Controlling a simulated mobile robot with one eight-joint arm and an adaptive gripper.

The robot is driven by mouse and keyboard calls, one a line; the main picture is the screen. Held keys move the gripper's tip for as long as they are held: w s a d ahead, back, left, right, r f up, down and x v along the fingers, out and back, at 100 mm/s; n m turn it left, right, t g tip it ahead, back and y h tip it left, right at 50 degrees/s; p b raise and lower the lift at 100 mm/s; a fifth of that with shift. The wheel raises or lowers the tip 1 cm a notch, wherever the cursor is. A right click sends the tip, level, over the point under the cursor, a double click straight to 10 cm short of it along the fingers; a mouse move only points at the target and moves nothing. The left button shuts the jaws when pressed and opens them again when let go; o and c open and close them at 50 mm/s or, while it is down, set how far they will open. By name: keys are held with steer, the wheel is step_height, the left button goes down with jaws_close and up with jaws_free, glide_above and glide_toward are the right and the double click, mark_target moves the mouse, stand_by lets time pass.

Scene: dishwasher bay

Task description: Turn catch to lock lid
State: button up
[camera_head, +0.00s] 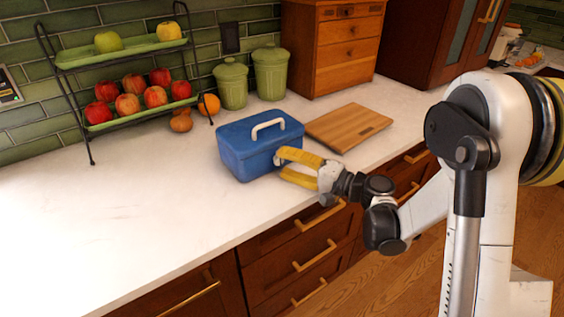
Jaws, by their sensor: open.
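A blue box (238,160) with a closed blue lid (240,127) and a white handle (268,128) on top stands upright on the white counter. My gripper (279,163), with yellow fingers, is open at the box's right front side, close to its front face. I cannot tell whether the fingers touch the box. No catch is clearly visible; the fingers cover part of the box's front right side, where a catch may be hidden.
A wooden cutting board (348,126) lies right of the box. Two green canisters (270,75) and a wooden drawer chest (331,50) stand behind. A two-tier fruit rack (68,60) is at the back left. The counter (130,215) left of the box is clear.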

steer(key=v, duration=1.1)
